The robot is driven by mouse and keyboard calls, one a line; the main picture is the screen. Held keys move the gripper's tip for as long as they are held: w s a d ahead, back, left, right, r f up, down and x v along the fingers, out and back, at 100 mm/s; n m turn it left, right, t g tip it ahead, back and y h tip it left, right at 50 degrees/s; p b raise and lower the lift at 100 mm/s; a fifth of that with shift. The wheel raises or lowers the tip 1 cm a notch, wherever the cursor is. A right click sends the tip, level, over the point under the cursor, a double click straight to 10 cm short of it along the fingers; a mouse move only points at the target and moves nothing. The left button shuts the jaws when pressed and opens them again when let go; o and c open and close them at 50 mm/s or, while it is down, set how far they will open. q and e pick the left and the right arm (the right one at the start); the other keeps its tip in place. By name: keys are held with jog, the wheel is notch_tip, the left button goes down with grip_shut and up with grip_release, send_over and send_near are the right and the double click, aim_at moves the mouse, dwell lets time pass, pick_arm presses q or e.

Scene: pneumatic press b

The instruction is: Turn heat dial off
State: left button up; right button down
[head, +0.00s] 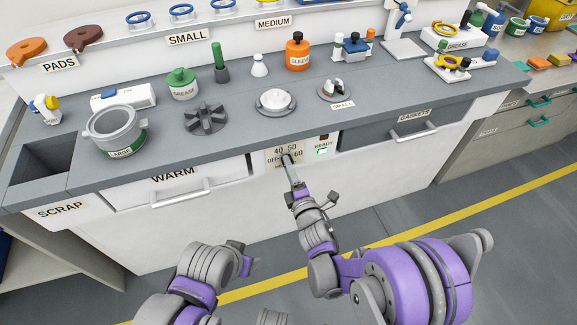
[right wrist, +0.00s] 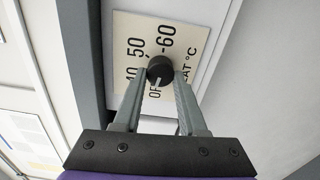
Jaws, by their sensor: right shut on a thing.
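The heat dial is a small black round knob (right wrist: 160,70) on a cream plate (head: 271,157) marked OFF, 40, 50 and 60, set in the white cabinet front. My right gripper (head: 287,163) reaches up to it from below. In the right wrist view the two grey fingers (right wrist: 160,82) are shut on the knob, one on each side. A pale pointer mark on the knob faces the OFF lettering. In the head view the fingers mostly hide the knob. Part of my left arm shows at the bottom, but its fingers cannot be seen.
The WARM drawer (head: 180,182) with a bar handle is left of the plate. A READY panel (head: 323,146) and the GASKETS drawer (head: 395,135) with its handle are right. Jars and parts crowd the grey worktop (head: 240,122) above. The floor in front is clear.

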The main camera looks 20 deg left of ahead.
jog(key=shift+n+p, duration=0.3)
jog(key=shift+n, duration=0.7)
jog(key=shift+c, duration=2.3)
grip_release()
jog(key=v, duration=1)
jog(key=shift+s+d+b, duration=0.3)
jog(key=shift+b, duration=0.1)
